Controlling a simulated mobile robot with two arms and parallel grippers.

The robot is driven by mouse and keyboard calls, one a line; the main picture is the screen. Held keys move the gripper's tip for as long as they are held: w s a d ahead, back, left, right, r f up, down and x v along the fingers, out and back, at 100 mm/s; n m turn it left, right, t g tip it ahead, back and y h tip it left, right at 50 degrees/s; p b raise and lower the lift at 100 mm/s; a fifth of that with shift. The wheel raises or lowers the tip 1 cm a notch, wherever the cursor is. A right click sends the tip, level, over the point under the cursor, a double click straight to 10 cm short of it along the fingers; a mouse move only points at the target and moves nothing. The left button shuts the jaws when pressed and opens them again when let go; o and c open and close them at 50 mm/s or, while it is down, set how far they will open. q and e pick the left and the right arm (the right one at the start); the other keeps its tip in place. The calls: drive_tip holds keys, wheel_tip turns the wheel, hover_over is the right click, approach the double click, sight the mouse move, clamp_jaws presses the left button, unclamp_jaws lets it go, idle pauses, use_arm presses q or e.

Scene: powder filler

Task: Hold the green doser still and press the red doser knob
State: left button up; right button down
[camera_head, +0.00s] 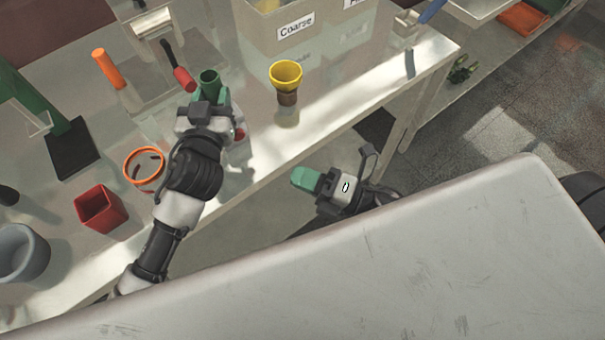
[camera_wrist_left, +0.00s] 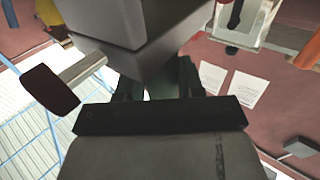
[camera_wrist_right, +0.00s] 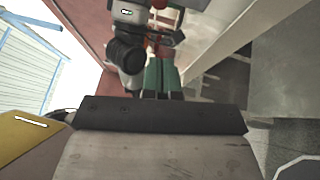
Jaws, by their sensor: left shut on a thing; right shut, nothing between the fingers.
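The green doser (camera_head: 210,80) stands upright near the table's front edge, with its round open top showing. My left gripper (camera_head: 213,101) is shut on it, and the gripper hides much of its lower body. A small red knob (camera_head: 240,133) shows just right of my left gripper. In the left wrist view a dark red knob (camera_wrist_left: 50,90) sits on a pale shaft, close to a grey block that fills the top. My right gripper (camera_head: 305,179) is shut and empty, in front of the table edge, right of the doser and apart from it. Its green fingertips show in the right wrist view (camera_wrist_right: 160,77).
A yellow cup-topped doser (camera_head: 286,73) stands right of the green one. An orange ring-topped container (camera_head: 145,168) and a red square cup (camera_head: 100,208) stand to the left. A bin labelled Coarse (camera_head: 262,40) is behind.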

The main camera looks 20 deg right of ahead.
sight(238, 135)
idle(0.8)
drive_tip(key=s+a+r+n+g+y, duration=0.1)
drive_tip(key=s+a+r+n+y, duration=0.1)
drive_tip(key=a+n, duration=0.3)
drive_tip(key=shift+a+n+g+y, duration=0.2)
drive_tip(key=shift+n+g+y, duration=0.15)
drive_tip(key=shift+n, duration=0.45)
drive_tip(key=shift+r, duration=0.1)
drive_tip(key=shift+w+a, duration=0.35)
drive_tip(key=shift+w, duration=1.05)
drive_tip(key=shift+w+a, duration=0.35)
drive_tip(key=shift+w, duration=1.05)
drive_tip(key=shift+w+a, duration=0.35)
drive_tip(key=shift+w, duration=1.05)
drive_tip(key=shift+w, duration=0.1)
drive_tip(key=shift+w+a, duration=0.1)
drive_tip(key=shift+w, duration=0.2)
